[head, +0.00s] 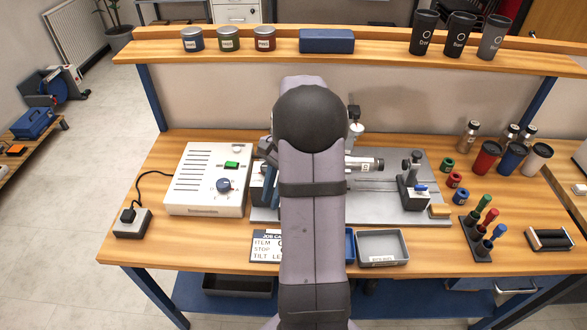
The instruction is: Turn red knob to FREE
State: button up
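My arm runs up the middle of the head view and covers the centre of the bench. My gripper is hidden behind it, so I cannot see its fingers. The laser marker's grey base plate (375,212) shows on the right of my arm. A tumbler-like cylinder (364,164) lies sideways over it, its left end hidden by my arm. A tailstock (411,180) with a small blue lever (421,189) stands at the right of the plate. I see no red knob and no FREE mark; part of the machine is hidden behind my arm.
A sign card (266,246) and a grey tray (382,248) lie in front. Coloured rings, tumblers and a tool stand (476,240) are at right. A shelf (380,48) crosses the back.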

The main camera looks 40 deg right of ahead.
jog(key=s+d+r+m+t+p, duration=0.1)
jog(key=s+d+r+m+p, duration=0.2)
jog(key=d, duration=0.7)
jog(key=shift+w+a+f+p, duration=0.35)
jog(key=shift+a+f+p, duration=0.25)
jog(key=shift+f, duration=0.35)
jog(key=shift+w+a+f+p, duration=0.45)
jog(key=shift+f+p, duration=0.2)
jog(key=shift+f, duration=0.25)
jog(key=shift+w+a+f+p, duration=0.3)
jog(key=shift+a+f+p, duration=0.3)
jog(key=shift+f, duration=0.35)
jog(key=shift+c, duration=0.3)
jog(key=shift+d, duration=0.1)
grip_shut()
